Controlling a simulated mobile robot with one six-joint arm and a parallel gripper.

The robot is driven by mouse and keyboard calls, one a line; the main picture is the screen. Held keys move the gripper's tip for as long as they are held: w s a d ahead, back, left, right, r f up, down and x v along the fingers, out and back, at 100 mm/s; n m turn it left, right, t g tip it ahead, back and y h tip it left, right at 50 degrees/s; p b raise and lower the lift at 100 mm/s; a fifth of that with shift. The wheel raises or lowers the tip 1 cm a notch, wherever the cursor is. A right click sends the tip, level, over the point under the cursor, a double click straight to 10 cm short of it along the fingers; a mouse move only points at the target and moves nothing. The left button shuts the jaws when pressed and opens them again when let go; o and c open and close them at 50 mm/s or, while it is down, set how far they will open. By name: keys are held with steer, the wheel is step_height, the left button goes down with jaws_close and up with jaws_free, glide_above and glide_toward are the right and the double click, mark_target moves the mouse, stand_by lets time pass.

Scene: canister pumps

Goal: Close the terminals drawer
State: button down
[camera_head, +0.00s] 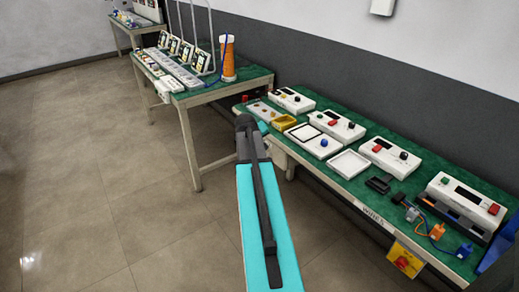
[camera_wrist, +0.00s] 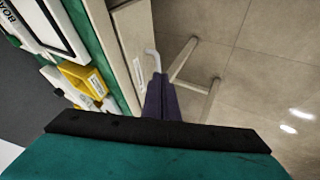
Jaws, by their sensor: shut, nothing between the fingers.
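A pale drawer front (camera_wrist: 132,45) shows under the green-topped bench in the wrist view, with a small label too blurred to read. A white hooked handle (camera_wrist: 154,58) stands out from it. My gripper (camera_wrist: 160,82) is shut and empty, its dark fingers just beside the handle; I cannot tell if they touch. In the head view a pale drawer front (camera_head: 279,157) shows under the left end of the near bench, partly behind my arm. My gripper is mostly hidden there. How far this drawer stands out is unclear.
A second drawer (camera_head: 372,213) labelled WIRES is under the same bench, to the right. A yellow bin (camera_head: 285,122), white pump units and parts lie on the green top. Another bench (camera_head: 200,97) stands farther left. The tiled floor (camera_head: 110,190) is clear.

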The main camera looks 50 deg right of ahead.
steer(key=shift+v, duration=1.35)
